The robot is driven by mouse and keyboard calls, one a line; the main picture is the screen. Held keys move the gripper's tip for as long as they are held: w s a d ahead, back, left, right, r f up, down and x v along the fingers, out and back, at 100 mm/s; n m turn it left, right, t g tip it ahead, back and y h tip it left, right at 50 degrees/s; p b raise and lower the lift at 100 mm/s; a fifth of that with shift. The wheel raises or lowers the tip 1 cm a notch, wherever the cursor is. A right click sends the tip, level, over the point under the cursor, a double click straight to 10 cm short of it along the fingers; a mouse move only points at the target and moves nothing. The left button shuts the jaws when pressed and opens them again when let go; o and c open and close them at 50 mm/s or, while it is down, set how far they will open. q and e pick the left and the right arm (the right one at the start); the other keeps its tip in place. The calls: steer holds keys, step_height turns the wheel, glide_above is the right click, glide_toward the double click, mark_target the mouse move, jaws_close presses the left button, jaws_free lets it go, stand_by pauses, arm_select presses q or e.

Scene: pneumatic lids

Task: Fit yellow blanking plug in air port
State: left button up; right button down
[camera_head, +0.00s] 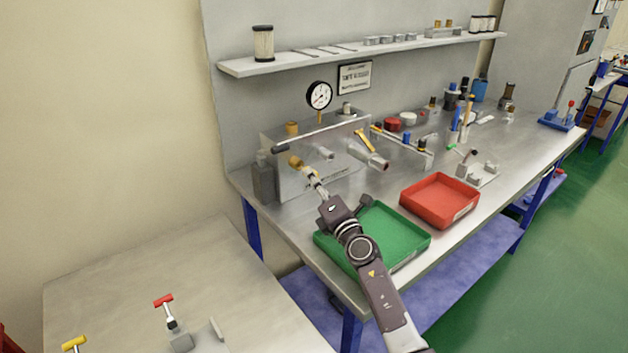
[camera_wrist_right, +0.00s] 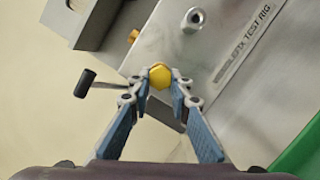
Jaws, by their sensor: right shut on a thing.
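The yellow hex-headed plug (camera_head: 295,161) is at the left part of the grey test rig's front face (camera_head: 293,185). In the right wrist view the plug (camera_wrist_right: 160,77) sits between the fingertips of my right gripper (camera_wrist_right: 162,84). My right gripper (camera_head: 309,176) is shut on it from the front. The fingers and plug head hide whatever is behind the plug, so I cannot tell whether it is in a port or just in front of the face. A silver fitting (camera_head: 326,153) sticks out to its right; it also shows in the wrist view (camera_wrist_right: 194,18). My left gripper is not in view.
A green tray (camera_head: 408,252) lies below my right arm, with a red tray (camera_head: 462,212) to its right. A pressure gauge (camera_head: 319,95) stands on the rig. The bench front between trays and rig is narrow.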

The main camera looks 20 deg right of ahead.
steer(key=shift+w+a+b, duration=0.25)
steer(key=shift+w, duration=0.45)
steer(key=shift+w+a+b, duration=0.25)
steer(key=shift+w, duration=0.4)
steer(key=c, duration=1.7)
jaws_free()
steer(key=shift+s+d+p, duration=0.1)
steer(key=shift+s+p, duration=0.55)
steer(key=shift+s, duration=0.35)
steer(key=s, duration=0.1)
steer(key=s+p, duration=0.1)
steer(key=s, duration=0.1)
steer(key=s+f, duration=0.1)
steer(key=s, duration=0.1)
steer(key=shift+d, duration=0.35)
steer(key=shift+w, duration=0.1)
